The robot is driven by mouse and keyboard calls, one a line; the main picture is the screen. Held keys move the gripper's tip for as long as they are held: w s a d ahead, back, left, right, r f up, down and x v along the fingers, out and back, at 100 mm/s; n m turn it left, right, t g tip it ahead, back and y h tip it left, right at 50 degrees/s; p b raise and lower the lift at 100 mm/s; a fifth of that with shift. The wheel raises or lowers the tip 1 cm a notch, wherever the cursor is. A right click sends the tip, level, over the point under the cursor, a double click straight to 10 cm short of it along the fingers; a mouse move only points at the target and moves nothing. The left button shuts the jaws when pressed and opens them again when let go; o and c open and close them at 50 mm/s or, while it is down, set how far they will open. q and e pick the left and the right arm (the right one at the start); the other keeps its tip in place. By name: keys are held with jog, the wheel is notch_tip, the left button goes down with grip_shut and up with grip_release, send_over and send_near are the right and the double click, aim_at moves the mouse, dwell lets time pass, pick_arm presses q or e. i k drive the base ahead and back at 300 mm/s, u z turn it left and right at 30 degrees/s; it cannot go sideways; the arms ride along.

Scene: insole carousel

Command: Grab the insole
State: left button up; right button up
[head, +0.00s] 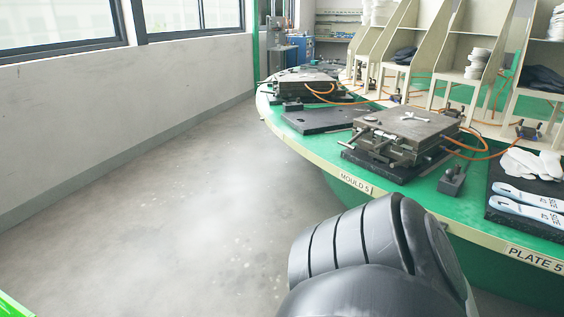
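Two pale insoles with dark printed markings lie side by side on a black plate (499,174) at the right edge of the head view. The upper insole (527,195) and the lower insole (524,210) both run out of the picture on the right. The plate sits on the green carousel table, above a "PLATE 5" label (535,258). Neither of my grippers is in view. A black, rounded link of my own arm fills the bottom middle, apart from the insoles in the picture.
White gloves (531,163) lie on the plate behind the insoles. A metal mould (407,133) with orange hoses stands left of them, near a small dark block (452,181). Another mould (306,84) is farther back. Shelves line the table's middle. The floor (165,215) at left is clear.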

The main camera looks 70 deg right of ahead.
aim_at(503, 203)
jog(key=z, duration=4.85)
jog(key=i, duration=1.8)
jog(key=u, duration=2.7)
